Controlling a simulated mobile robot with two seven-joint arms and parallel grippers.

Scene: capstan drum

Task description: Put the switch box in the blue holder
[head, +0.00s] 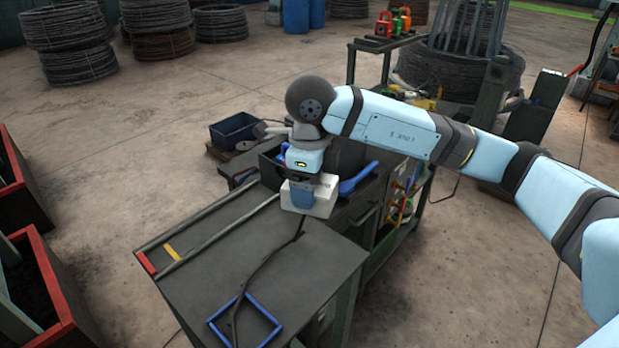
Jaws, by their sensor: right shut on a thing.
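The switch box (323,201) is a pale block with a dark cable running from it. My right gripper (302,188) comes down over it from above and is shut on it, at the far right part of the dark table. A blue part covers the middle of the box's near face. The fingertips are hard to make out. The blue holder (264,310) is a thin square frame lying flat on the table's near part, clearly apart from the box. My left gripper is out of view.
The cable (264,262) trails across the table and passes over the blue frame. A rail (219,232), with red and yellow marks, lies along the left side of the dark table (310,266). A dark bin with a blue tool (358,180) is behind the box. The table's middle is mostly clear.

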